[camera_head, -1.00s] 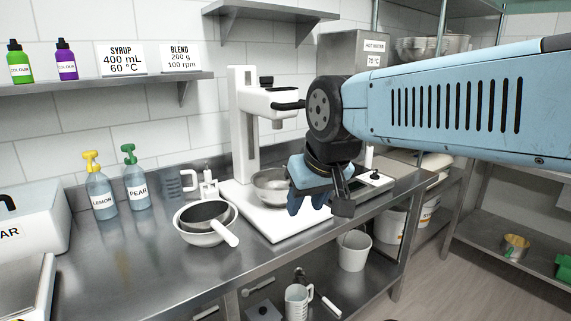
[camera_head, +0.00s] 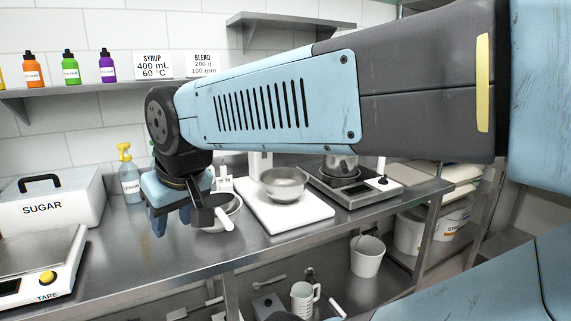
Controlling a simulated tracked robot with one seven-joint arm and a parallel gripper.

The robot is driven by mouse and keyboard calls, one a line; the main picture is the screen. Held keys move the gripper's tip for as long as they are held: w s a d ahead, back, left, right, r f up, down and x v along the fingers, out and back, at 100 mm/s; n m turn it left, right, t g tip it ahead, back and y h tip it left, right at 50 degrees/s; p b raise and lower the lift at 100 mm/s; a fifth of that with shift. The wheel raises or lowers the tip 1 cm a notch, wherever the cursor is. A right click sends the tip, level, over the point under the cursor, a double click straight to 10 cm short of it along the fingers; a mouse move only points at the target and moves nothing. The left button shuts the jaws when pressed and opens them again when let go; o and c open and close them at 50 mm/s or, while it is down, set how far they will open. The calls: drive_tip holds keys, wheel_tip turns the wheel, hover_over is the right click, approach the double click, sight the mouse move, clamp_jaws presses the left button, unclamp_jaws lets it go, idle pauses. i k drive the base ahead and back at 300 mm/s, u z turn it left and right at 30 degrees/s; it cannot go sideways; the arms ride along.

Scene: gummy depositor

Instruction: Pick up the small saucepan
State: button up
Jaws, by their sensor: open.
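A small metal saucepan (camera_head: 341,166) sits upright on the hot plate (camera_head: 352,193) at the back right of the counter. My arm crosses in front of its upper part, and I cannot make out its handle. My gripper (camera_head: 184,215) is open and points down over the left part of the counter. It is well left of the saucepan and empty, partly in front of a bowl (camera_head: 229,217) with a white handle across its rim.
A steel mixing bowl (camera_head: 284,183) stands on the white mixer base (camera_head: 290,214), between my gripper and the hot plate. A sugar box (camera_head: 45,206) and a scale (camera_head: 38,268) are at left. The front-middle counter is clear.

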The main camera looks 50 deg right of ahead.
sight(342, 166)
drive_tip(key=u, duration=0.6)
drive_tip(key=k, duration=1.05)
drive_tip(key=z, duration=1.95)
drive_tip(key=i, duration=1)
